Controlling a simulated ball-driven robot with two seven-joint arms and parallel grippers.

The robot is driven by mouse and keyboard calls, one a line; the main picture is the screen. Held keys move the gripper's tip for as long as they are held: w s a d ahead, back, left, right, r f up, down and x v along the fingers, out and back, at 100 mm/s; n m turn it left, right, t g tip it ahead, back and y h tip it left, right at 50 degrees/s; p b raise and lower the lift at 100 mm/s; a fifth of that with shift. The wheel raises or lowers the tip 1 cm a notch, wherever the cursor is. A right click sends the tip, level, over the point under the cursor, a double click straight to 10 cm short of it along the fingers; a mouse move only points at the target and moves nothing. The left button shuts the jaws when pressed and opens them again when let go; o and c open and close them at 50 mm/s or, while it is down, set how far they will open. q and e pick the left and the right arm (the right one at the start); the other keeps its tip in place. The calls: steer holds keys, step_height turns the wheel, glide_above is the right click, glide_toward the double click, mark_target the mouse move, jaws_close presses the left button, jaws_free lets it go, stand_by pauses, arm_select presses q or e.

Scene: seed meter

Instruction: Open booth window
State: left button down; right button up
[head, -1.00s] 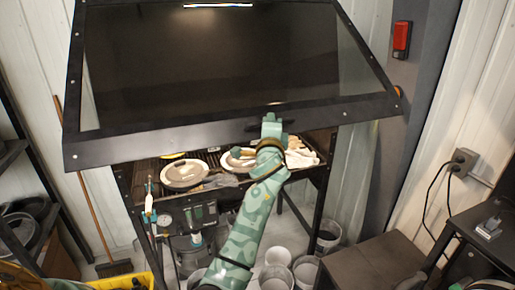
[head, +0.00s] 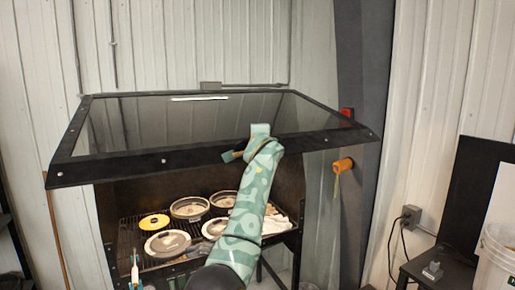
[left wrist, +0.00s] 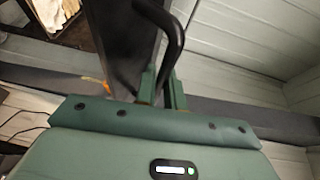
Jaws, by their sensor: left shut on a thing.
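The booth window (head: 110,168) is a dark glass pane in a black bolted frame. In the head view it is tilted up to nearly level, with its front rail raised above the booth opening. In the left wrist view, my left gripper (left wrist: 162,88) is shut on the curved black window handle (left wrist: 176,40).
An orange cylinder (head: 343,165) sticks out from the grey post (head: 362,100) at right. A dark table (head: 440,268) and a white bucket (head: 497,255) stand at far right.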

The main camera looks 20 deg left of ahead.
stand_by(0.3)
arm_select(q)
steer(key=c, duration=1.5)
jaws_free()
steer(key=shift+a, duration=0.1)
steer(key=shift+f, duration=0.1)
steer(key=shift+s+d+b, duration=0.2)
steer(key=shift+s+b, duration=0.1)
steer(key=shift+b, duration=0.05)
steer(key=b+v, duration=0.6)
steer(key=v, duration=0.9)
steer(key=shift+s, duration=0.25)
steer(key=shift+d, duration=0.1)
